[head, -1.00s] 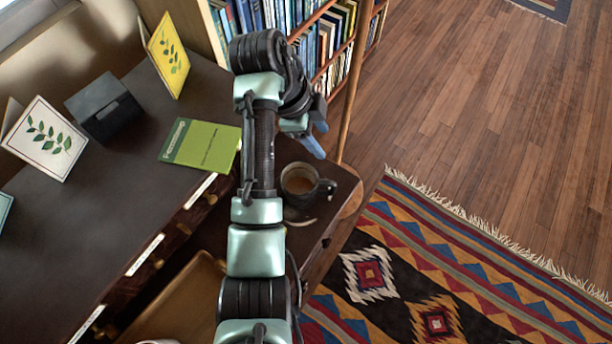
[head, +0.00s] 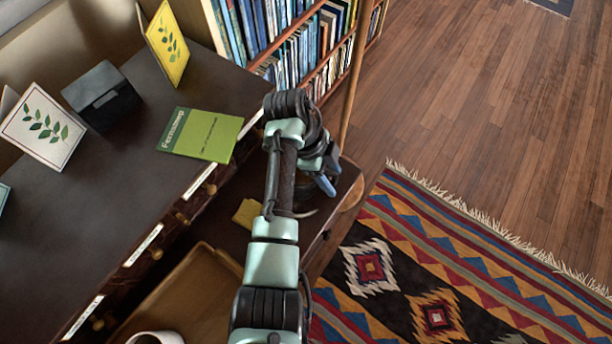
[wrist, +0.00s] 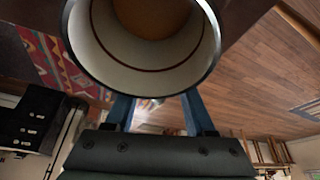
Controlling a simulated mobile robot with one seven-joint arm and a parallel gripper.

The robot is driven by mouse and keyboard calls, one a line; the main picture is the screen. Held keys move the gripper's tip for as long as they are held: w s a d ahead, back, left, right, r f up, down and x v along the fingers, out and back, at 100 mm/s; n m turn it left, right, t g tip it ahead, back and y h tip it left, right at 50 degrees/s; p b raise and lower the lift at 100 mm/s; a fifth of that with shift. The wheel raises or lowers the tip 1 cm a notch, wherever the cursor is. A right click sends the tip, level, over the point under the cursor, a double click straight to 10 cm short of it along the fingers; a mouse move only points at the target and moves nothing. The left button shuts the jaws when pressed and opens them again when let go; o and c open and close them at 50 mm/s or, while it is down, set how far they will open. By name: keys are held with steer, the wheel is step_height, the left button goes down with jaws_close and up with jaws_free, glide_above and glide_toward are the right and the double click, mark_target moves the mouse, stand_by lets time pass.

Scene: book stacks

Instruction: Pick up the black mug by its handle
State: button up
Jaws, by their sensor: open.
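The black mug (wrist: 145,68) fills the top of the wrist view. It has a dark rim, a pale inside with a brown ring, and brown drink in it. My gripper (wrist: 158,108) is open, its two blue fingers apart and reaching up to the mug's near rim, which covers their tips. I cannot make out the handle or tell whether it lies between the fingers. In the head view my gripper (head: 326,184) is low over the small dark side surface (head: 346,183), and my arm hides the mug.
The dark desk (head: 110,190) at left holds a green book (head: 201,134), a dark box (head: 102,95) and upright leaf cards. A brown tray (head: 190,295) and a white cup (head: 155,338) are at the front. A bookshelf (head: 290,50) stands behind. The patterned rug (head: 430,270) lies at right.

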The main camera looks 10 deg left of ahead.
steer(key=shift+x, duration=1)
steer(key=shift+c, duration=0.2)
jaws_close()
steer(key=shift+w+r, duration=0.1)
stand_by(0.4)
